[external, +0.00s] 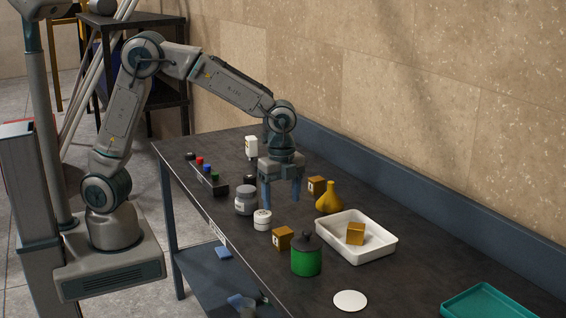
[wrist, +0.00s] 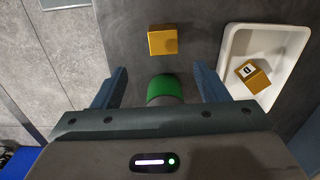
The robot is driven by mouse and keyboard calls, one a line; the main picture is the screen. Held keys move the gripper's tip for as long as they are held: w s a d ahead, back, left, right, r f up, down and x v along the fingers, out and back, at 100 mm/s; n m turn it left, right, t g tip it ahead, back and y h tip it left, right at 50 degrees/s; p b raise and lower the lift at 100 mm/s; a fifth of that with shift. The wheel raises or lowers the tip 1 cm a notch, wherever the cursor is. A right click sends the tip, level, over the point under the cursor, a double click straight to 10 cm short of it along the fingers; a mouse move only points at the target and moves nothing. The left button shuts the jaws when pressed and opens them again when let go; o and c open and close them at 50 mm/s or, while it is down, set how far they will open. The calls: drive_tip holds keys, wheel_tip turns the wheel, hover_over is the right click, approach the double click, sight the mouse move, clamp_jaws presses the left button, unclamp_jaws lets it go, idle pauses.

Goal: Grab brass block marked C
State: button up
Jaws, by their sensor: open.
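Three brass blocks show in the external view: one (external: 283,238) beside the green jar, one (external: 316,185) behind my gripper near the yellow flask, and one (external: 355,233) in the white tray. Pale labels show on some blocks, but I cannot read which is C. My gripper (external: 281,202) points down above the table, jaws apart and empty. In the wrist view, a block (wrist: 162,40) lies ahead of my open fingers (wrist: 160,71), no letter visible on its top. The tray block (wrist: 252,75) there has a dark-marked white label, too small to read.
The lidded green jar (external: 307,260) stands close to the nearer block. The white tray (external: 382,250), yellow flask (external: 329,198), grey jar (external: 246,203) and white jar (external: 262,220) are around. A white disc (external: 350,301) and teal tray (external: 490,303) lie at the right.

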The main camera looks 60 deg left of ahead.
sight(283, 231)
wheel_tip(283, 231, down, 6)
drive_tip(key=shift+f+p, duration=0.1)
drive_tip(key=shift+p, duration=0.2)
drive_tip(key=shift+w+a+f+p, duration=0.15)
drive_tip(key=shift+f+p, duration=0.2)
drive_tip(key=shift+f, duration=0.95)
drive_tip(key=shift+w+d+f+p, duration=0.1)
drive_tip(key=shift+f+p, duration=0.25)
drive_tip(key=shift+f, duration=0.95)
drive_tip(key=c, duration=1.4)
